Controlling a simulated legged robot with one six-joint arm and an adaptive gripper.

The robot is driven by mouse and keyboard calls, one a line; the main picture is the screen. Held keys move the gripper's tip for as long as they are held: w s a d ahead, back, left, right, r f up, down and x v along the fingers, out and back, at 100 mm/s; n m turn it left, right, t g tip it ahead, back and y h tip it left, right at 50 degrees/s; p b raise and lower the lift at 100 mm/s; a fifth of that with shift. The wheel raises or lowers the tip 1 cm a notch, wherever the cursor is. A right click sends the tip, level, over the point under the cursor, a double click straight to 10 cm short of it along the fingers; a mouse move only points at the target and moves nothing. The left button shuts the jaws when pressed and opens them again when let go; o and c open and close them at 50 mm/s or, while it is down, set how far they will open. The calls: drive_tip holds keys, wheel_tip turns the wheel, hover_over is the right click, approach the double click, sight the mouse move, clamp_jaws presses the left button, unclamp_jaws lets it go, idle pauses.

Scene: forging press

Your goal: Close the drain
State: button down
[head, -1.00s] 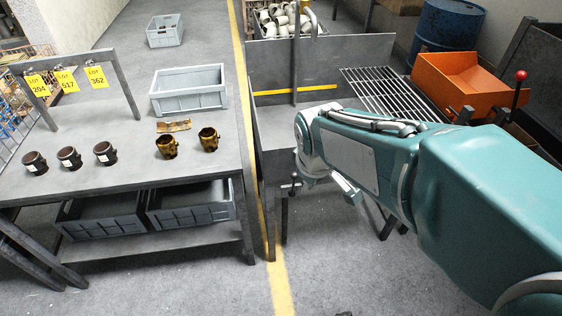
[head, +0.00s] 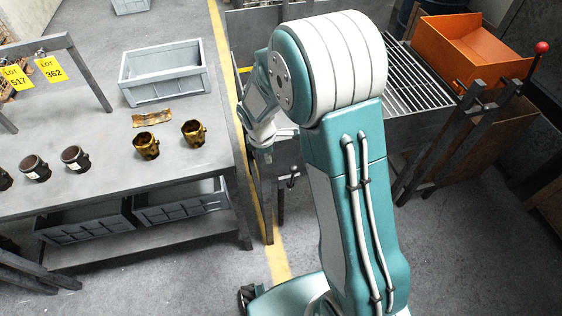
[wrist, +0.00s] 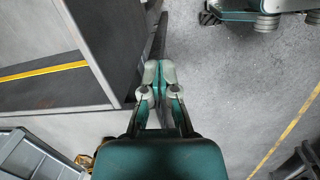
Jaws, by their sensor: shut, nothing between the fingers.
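A small dark handle (head: 291,181) shows low at the front of the grey steel tank (head: 237,22); it may be the drain lever, and its position cannot be told. My gripper (wrist: 159,72) is shut and empty in the wrist view, just right of the tank's edge and above the floor. In the head view my gripper (head: 262,148) is partly hidden by my arm, at the tank's front left, left of the handle. The tank also fills the upper left of the wrist view (wrist: 60,45), with a yellow stripe inside. The drain outlet is not clearly seen.
A workbench (head: 95,130) with dark and brass-coloured fittings and a grey crate (head: 165,75) stands at left. A slatted rack (head: 415,85), an orange bin (head: 470,50) and a red-knobbed lever (head: 541,47) are at right.

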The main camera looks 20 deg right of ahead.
drive_tip(key=shift+f, duration=0.1)
hover_over(292, 178)
drive_tip(key=a, duration=0.3)
wheel_tip(292, 178, down, 8)
drive_tip(key=shift+d, duration=0.2)
drive_tip(key=shift+d, duration=0.1)
idle(0.5)
